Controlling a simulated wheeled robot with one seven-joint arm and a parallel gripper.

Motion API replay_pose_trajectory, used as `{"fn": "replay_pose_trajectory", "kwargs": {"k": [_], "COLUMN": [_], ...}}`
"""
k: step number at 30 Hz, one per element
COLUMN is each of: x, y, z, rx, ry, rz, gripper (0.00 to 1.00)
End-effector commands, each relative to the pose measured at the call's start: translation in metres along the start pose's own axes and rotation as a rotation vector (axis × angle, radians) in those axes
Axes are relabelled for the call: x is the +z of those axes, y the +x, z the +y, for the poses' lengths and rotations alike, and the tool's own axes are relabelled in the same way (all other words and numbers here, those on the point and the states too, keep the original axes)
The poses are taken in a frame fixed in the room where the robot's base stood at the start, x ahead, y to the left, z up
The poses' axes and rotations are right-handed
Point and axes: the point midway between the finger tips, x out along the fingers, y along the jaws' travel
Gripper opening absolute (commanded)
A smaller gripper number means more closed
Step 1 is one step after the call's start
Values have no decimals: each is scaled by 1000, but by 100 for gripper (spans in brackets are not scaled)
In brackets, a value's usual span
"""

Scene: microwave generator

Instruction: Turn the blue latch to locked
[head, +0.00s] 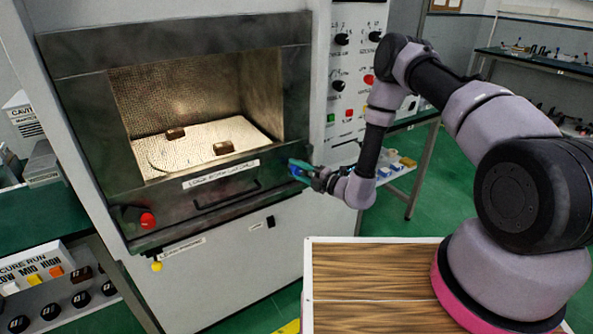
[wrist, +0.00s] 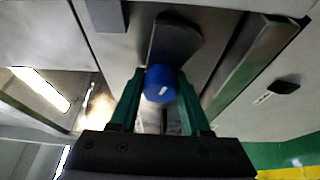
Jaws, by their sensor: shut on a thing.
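The blue latch (wrist: 160,84) is a round blue knob with a short white mark on its face. In the wrist view it sits between the two green fingers of my gripper (wrist: 158,92), which is shut on it. A dark plate (wrist: 178,42) lies behind the knob. In the head view my gripper (head: 304,170) is at the right edge of the microwave front, and only a bit of the blue latch (head: 296,170) shows beside the fingers. A red knob (head: 147,220) is at the lower left of the same front.
The lit microwave chamber (head: 200,105) holds two small dark blocks. A label strip (head: 221,175) and a dark handle (head: 226,194) are below it. A control panel (head: 352,80) stands to the right. A shelf with coloured blocks (head: 395,165) is behind my forearm.

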Motion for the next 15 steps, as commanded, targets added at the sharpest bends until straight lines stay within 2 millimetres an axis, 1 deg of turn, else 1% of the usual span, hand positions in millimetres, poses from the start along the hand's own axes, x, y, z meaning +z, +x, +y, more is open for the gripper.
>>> {"fn": "replay_pose_trajectory", "kwargs": {"k": [15], "x": [-1], "y": [-1], "z": [0], "rx": [-188], "ry": [-445], "rz": [2], "gripper": [0]}}
